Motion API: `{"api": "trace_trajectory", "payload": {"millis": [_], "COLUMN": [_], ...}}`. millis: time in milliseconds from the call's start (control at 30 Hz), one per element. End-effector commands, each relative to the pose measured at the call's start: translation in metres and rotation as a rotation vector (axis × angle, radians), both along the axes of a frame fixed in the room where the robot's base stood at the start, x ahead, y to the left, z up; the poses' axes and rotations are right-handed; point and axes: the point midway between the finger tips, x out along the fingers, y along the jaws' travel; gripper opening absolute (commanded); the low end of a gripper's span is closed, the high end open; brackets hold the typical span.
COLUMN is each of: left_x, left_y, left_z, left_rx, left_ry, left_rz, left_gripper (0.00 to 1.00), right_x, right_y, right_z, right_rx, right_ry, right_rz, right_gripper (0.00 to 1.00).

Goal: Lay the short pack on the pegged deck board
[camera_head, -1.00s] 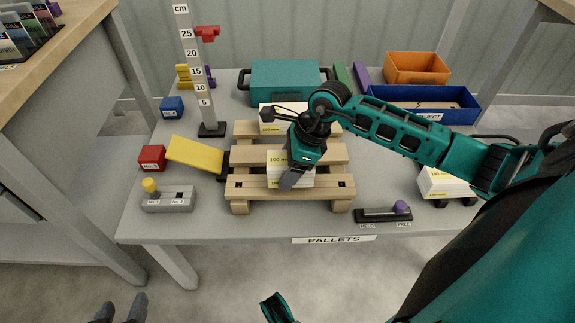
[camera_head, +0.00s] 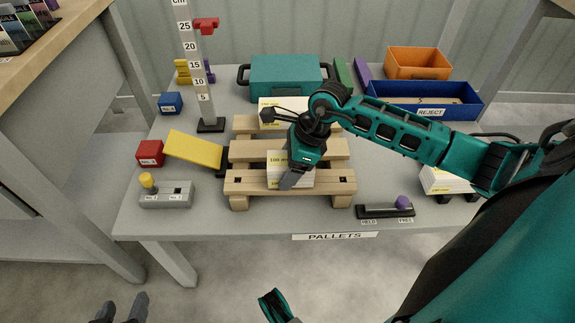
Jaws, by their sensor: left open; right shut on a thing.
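My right gripper (camera_head: 291,180) reaches in from the right and points down at the front of the wooden pallet. It is shut on a white pack (camera_head: 304,175) with a yellow label, which appears to read 100 mm. The pack is at the front deck board (camera_head: 325,188), which has dark marks near both ends. The gripper hides part of the pack, and I cannot tell whether it rests fully on the board. Another white pack (camera_head: 270,104) with a yellow band lies at the pallet's back. My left gripper (camera_head: 121,310) is open and empty at the bottom left, below the table.
A yellow ramp-like plate (camera_head: 194,149) and a grey switch box (camera_head: 166,195) stand left of the pallet. A height scale (camera_head: 193,70) stands behind. A white stack (camera_head: 440,180) is at the right, a blue reject bin (camera_head: 461,108) behind it. A black slider (camera_head: 375,211) lies in front.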

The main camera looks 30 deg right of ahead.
Motion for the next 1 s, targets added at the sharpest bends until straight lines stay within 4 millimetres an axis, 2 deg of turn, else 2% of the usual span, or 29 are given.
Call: {"api": "trace_trajectory", "payload": {"millis": [33,67,333,700,767,833,1000], "left_x": [0.0,0.0,0.0,-0.001,0.001,0.004,0.0], "left_y": [0.0,0.0,0.0,0.0,-0.004,-0.005,-0.002], "left_z": [-0.002,-0.002,-0.002,-0.002,0.009,0.02,0.022], "left_rx": [0.0,0.001,0.001,0.002,-0.006,-0.009,-0.002], "left_ry": [0.001,0.002,0.003,0.008,0.004,-0.008,0.004], "left_rz": [0.0,0.0,0.0,-0.001,-0.009,-0.008,-0.002], "left_gripper": [0.53,0.53,0.53,0.53,0.53,0.53,0.53], "right_x": [0.0,0.001,0.0,0.0,0.0,-0.002,-0.011], "right_y": [0.0,0.0,0.0,0.0,0.0,-0.006,-0.019], "right_z": [-0.002,-0.001,-0.001,-0.001,-0.001,0.016,0.053], "right_rx": [0.0,0.0,0.0,0.0,0.0,-0.003,-0.007], "right_ry": [-0.001,-0.001,-0.001,0.001,0.001,-0.002,-0.002], "right_rz": [0.0,0.0,0.0,0.0,0.0,0.0,0.001], "right_gripper": [0.29,0.7,0.96,0.98,0.98,0.98,0.98]}}
